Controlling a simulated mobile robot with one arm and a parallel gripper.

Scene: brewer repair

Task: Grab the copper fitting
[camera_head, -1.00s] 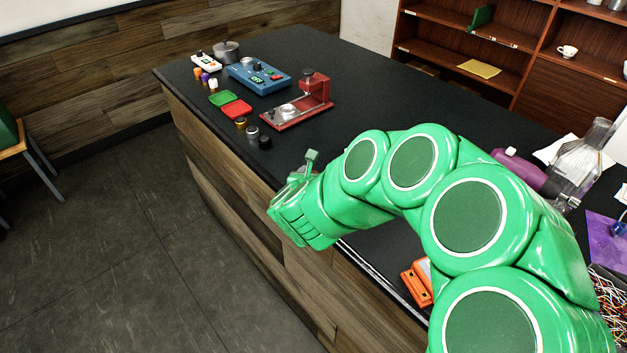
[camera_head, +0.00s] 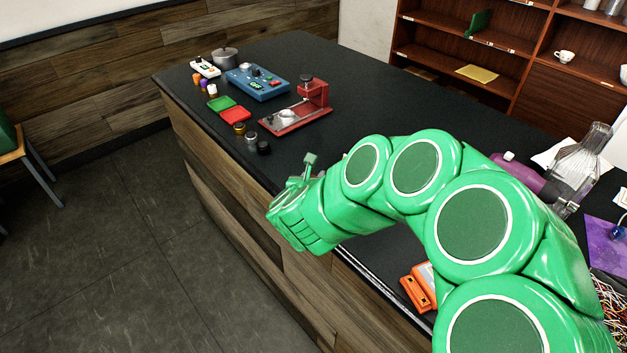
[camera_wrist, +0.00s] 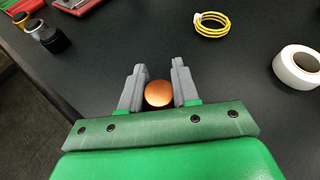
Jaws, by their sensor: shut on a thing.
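The copper fitting (camera_wrist: 158,93) shows in the wrist view as a round, orange-brown end between the two grey fingers. My gripper (camera_wrist: 158,80) is shut on it. The rest of the fitting is hidden behind the gripper's body. In the head view my gripper (camera_head: 308,165) is by the counter's near long edge, and the fitting cannot be made out there.
The dark counter (camera_head: 350,95) has free room in its middle. A red device (camera_head: 312,93), a blue device (camera_head: 258,82) and several small jars stand at its far end. The wrist view shows a yellow cable coil (camera_wrist: 212,17) and a white tape roll (camera_wrist: 297,67) ahead.

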